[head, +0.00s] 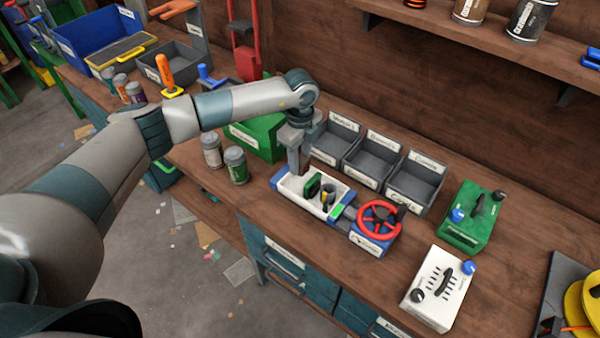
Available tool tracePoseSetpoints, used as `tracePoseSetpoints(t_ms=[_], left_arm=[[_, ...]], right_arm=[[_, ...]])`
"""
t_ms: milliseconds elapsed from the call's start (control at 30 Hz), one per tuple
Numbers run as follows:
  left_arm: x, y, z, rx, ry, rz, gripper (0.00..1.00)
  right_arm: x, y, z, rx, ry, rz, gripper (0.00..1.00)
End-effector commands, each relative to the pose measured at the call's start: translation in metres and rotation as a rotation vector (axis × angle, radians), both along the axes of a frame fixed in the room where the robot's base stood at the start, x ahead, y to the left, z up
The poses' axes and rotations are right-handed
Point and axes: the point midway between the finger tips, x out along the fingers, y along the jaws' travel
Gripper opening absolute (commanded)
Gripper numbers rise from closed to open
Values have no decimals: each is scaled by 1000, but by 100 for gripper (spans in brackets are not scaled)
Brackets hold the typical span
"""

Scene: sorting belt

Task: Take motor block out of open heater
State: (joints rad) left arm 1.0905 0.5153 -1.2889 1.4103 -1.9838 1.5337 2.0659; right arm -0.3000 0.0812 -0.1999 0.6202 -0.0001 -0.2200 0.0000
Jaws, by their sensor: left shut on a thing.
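The open heater (284,187) is a white, open-topped shell with blue ends, held in a vise with a red handwheel (378,214). Inside it show a dark green part (313,186) and a dark part with yellow (328,194). My left gripper (299,172) points down at the left part of the shell, its fingertips at the opening beside the green part. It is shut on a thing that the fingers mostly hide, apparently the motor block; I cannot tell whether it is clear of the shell. My right gripper is not in view.
Three grey labelled bins (414,190) stand behind the vise. A green box (262,137) stands behind my arm, and two cans (236,165) left of the heater. A green unit (468,218) and a white unit (440,288) stand to the right. Bare bench lies between.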

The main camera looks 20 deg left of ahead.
Motion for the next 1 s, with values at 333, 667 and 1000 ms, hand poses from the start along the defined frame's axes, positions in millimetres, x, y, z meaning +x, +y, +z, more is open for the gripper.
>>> tracePoseSetpoints(t_ms=[333,667,1000], left_arm=[[0,0,35,0,-2,-1,3],[0,0,36,1,-1,0,3],[-1,0,36,0,-1,-37,3]], right_arm=[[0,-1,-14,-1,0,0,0],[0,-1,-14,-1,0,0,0],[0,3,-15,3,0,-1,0]])
